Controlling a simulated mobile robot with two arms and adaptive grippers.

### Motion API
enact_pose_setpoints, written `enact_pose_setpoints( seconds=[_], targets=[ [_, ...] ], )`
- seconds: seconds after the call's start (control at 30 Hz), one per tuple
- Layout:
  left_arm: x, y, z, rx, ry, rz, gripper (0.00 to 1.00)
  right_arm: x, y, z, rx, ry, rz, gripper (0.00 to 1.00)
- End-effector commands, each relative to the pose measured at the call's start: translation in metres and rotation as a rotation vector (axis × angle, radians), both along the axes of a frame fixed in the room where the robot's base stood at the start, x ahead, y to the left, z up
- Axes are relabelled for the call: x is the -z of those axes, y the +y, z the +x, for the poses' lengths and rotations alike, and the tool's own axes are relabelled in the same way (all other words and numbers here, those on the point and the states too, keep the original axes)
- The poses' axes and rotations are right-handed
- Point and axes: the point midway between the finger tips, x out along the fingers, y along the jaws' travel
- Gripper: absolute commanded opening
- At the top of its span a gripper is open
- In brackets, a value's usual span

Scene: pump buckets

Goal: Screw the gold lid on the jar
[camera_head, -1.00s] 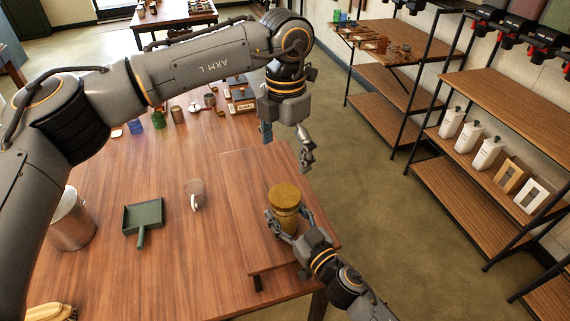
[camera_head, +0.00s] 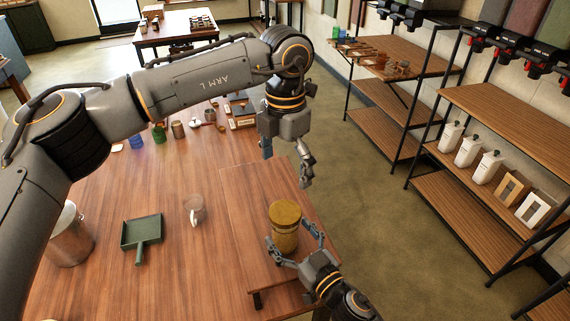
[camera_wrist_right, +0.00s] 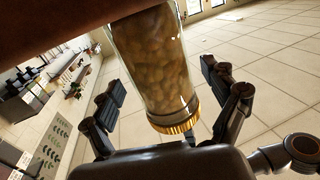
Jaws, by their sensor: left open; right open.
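The jar (camera_head: 284,238) stands upright on a raised wooden board, with the gold lid (camera_head: 285,211) on its top. In the right wrist view the glass jar (camera_wrist_right: 150,65) appears inverted, full of pale brown pieces, with the gold lid (camera_wrist_right: 175,125) at its lower end. The lid sits against the jar's mouth; I cannot tell how tightly. My right gripper (camera_head: 294,244) is open, its fingers spread either side of the jar on its near side, apart from it. My left gripper (camera_head: 287,165) is open and empty, above and beyond the jar.
The wooden board (camera_head: 245,215) lies at the table's right edge. Left of it are a clear mug (camera_head: 195,211), a green dustpan (camera_head: 141,233) and a metal pot (camera_head: 70,240). Small containers stand at the back. Shelves (camera_head: 500,125) stand to the right across open floor.

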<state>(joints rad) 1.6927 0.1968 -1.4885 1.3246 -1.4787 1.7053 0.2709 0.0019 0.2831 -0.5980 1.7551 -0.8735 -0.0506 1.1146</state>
Motion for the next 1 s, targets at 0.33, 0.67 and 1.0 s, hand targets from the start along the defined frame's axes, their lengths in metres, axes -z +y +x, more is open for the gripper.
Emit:
enact_pose_setpoints(
  seconds=[0.33,0.67,1.0],
  targets=[
    [0.000,0.000,0.000,0.000,0.000,0.000,0.94,0.001,-0.040,-0.062,0.000,0.006,0.001,0.87],
    [0.000,0.000,0.000,0.000,0.000,0.000,0.94,0.000,-0.056,-0.087,-0.001,0.001,0.000,0.87],
    [0.000,0.000,0.000,0.000,0.000,0.000,0.94,0.000,-0.056,-0.087,-0.001,0.001,0.001,0.87]
  ],
)
